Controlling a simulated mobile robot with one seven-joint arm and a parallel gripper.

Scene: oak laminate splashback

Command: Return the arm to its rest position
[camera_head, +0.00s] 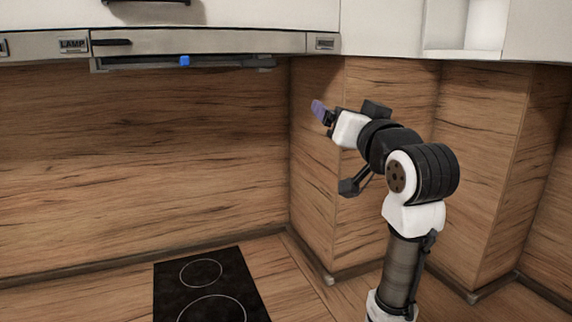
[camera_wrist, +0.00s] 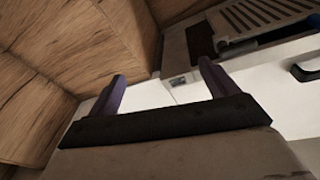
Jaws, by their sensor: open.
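My gripper (camera_head: 320,111) is at the end of my raised arm, in the right half of the head view. It points up and to the left, below the right end of the range hood (camera_head: 200,43). In the wrist view, the two purple fingers of my gripper (camera_wrist: 163,88) stand wide apart with nothing between them. The gripper is open and empty. It appears to touch nothing. Past the fingers, the wrist view shows the hood's underside (camera_wrist: 262,20) and white cabinet fronts (camera_wrist: 275,90).
A black hob (camera_head: 212,290) is set in the wooden worktop (camera_head: 288,282) at lower left. Wood-look wall panels (camera_head: 150,150) stand behind, with a projecting corner panel (camera_head: 316,200) close to my arm. White upper cabinets (camera_head: 250,12) hang above. The space over the hob is clear.

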